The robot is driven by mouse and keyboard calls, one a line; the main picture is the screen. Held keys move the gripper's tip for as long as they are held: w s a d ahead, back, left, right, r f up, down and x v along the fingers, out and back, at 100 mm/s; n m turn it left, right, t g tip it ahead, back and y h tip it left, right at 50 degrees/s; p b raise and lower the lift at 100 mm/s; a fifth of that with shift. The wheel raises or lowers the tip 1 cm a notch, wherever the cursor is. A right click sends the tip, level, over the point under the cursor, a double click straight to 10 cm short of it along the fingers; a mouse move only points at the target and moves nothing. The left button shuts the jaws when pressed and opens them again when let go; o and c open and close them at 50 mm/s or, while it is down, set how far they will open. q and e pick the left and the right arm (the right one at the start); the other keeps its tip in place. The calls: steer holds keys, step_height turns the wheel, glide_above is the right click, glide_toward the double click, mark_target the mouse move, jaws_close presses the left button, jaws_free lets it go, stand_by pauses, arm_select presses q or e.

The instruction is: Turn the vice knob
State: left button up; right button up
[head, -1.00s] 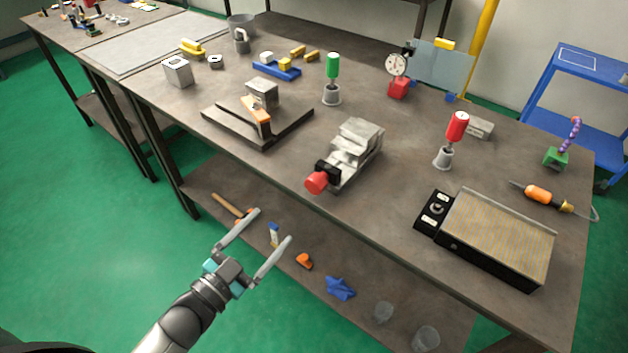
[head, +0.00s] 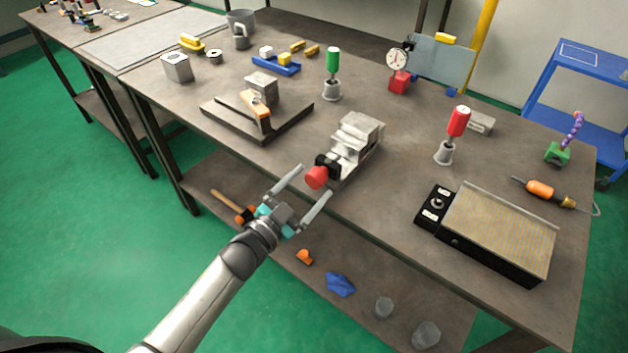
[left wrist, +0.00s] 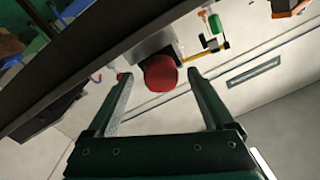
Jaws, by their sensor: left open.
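The vice (head: 352,146) is a grey metal block on the bench near its front edge. Its red knob (head: 316,177) sticks out at the front end on a black collar (head: 328,166). My left gripper (head: 315,184) is open, with its two long fingers pointing at the knob. In the head view one finger ends left of the knob and the other right of it. In the left wrist view the red knob (left wrist: 161,74) shows ahead, between the open fingers (left wrist: 158,84). I cannot tell if the tips reach beside it. My right gripper is not in view.
A black-sided box with a ribbed top (head: 498,232) stands right of the vice. A dark plate (head: 285,130) with a metal block lies to its left. A red-handled tool (head: 458,122) stands behind right. The lower shelf (head: 355,262) holds small items.

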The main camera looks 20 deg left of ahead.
arm_select(q)
steer(key=shift+x, duration=1.15)
steer(key=shift+c, duration=0.2)
steer(key=c, duration=1.3)
steer(key=shift+c, duration=0.2)
